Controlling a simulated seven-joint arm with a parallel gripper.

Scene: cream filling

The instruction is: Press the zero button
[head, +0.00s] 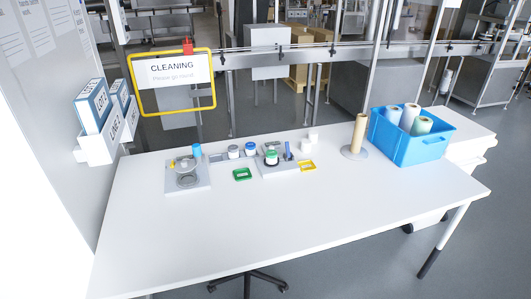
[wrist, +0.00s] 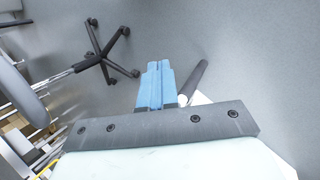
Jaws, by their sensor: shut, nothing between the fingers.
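A pale scale-like device (head: 187,181) with a round grey plate stands at the left back of the white table in the head view. A second flat grey device (head: 282,168) stands right of it, with a green-topped jar (head: 271,158) on it. The zero button is too small to make out on either device. My gripper (wrist: 155,72) shows only in the wrist view, its blue fingers together and empty. Behind the fingers is grey floor, and no device shows in that view.
The front and middle of the white table (head: 300,214) are clear. Several small jars, a green tray (head: 242,174) and a yellow tray (head: 307,166) stand around the devices. A roll holder (head: 356,138) and a blue crate (head: 408,146) are at the right. A chair base (wrist: 105,52) is on the floor.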

